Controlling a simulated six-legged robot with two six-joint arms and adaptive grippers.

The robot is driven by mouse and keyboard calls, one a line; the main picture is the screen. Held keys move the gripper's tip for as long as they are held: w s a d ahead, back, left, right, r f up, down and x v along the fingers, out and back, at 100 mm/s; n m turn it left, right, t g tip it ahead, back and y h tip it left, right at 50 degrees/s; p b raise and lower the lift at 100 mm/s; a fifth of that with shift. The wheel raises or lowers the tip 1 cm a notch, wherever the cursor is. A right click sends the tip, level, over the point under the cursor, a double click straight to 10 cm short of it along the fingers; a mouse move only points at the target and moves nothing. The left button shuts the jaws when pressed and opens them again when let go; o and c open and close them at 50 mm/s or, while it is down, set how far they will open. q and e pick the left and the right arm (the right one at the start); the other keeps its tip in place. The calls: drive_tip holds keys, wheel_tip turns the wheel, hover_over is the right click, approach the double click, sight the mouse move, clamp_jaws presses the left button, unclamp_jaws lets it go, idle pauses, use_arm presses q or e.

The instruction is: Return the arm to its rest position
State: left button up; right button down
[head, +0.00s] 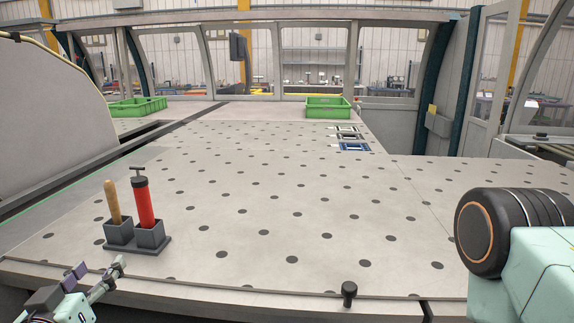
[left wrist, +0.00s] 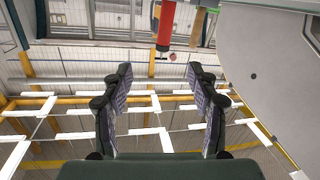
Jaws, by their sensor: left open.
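My left gripper (head: 97,272) is at the lower left of the head view, by the front edge of the table. Its two fingers are spread, with nothing between them. In the left wrist view the open fingers (left wrist: 158,82) frame an empty gap. A grey holder (head: 136,244) stands on the table just beyond this gripper, apart from it. It carries a red cylinder with a black top (head: 144,205) and a wooden handle (head: 113,202). The red cylinder also shows upside down in the left wrist view (left wrist: 166,22). My right gripper is out of sight; only part of that arm shows.
The dotted table (head: 300,215) is mostly clear. A black knob (head: 349,292) stands at its front edge. Green crates (head: 328,107) (head: 137,106) are at the back. Small frames, one blue (head: 354,147), lie near the far right. A large grey curved panel (head: 50,110) rises on the left.

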use_arm(q)
drive_tip(key=s+d+f+n+g+h+b, duration=0.15)
drive_tip(key=s+d+f+g, duration=0.3)
drive_tip(key=f, duration=0.65)
drive_tip(key=s+d+f+m+g+h+b, duration=0.1)
drive_tip(key=s+d+f+g+h+b, duration=0.3)
drive_tip(key=f, duration=0.7)
drive_tip(key=s+d+f+m+g+y+b, duration=0.2)
drive_tip(key=s+f+g, duration=0.6)
drive_tip(key=s+f, duration=1)
drive_tip(key=shift+s+d+f+m+g+y+b, duration=0.2)
drive_tip(key=shift+s+f+m+g+y+b, duration=0.15)
drive_tip(key=shift+s+m+y+b, duration=0.3)
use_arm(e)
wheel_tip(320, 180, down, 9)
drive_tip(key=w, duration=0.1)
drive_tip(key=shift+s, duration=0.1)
